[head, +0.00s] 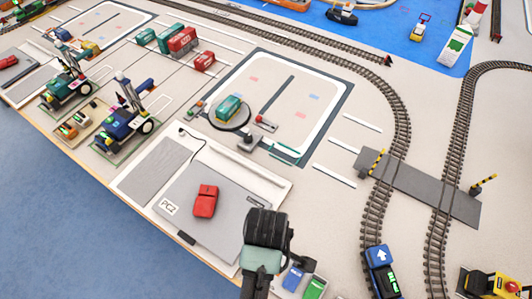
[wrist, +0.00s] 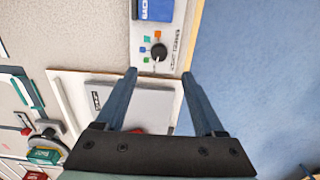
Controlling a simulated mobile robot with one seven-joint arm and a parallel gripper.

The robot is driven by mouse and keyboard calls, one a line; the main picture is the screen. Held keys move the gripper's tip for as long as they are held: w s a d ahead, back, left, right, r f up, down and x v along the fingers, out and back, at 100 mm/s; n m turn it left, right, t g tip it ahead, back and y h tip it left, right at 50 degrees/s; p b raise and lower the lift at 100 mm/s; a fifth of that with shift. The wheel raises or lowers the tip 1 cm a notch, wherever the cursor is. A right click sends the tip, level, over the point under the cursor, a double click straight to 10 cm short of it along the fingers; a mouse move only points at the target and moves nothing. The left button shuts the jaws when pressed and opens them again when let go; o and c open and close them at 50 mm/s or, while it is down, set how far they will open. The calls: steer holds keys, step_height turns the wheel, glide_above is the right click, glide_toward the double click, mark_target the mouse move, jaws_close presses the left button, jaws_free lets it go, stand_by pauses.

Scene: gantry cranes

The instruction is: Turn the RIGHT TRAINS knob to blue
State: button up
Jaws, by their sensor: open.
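The knob (wrist: 158,52) is a small dark round dial on a light panel (wrist: 172,14), seen in the wrist view beyond my fingertips. Small coloured squares sit around it: orange, teal, blue and one more at its lower left. The blue square (wrist: 144,50) is left of the knob. Lettering runs along the panel's right side, too small to read surely. Which square the knob points at cannot be told. My gripper (wrist: 160,73) is open, with nothing between its fingers. In the head view my arm's end hides the knob, and the fingers do not show clearly.
A grey pad marked PCZ with a red car (head: 205,201) lies left of my arm. Blue (head: 292,278) and green (head: 314,288) blocks stand just right of it. Train tracks (head: 374,205) and a blue train (head: 381,271) are further right. Blue floor lies beyond the table edge.

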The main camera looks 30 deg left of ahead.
step_height(320, 180, down, 10)
stand_by(0.3)
jaws_close()
stand_by(0.4)
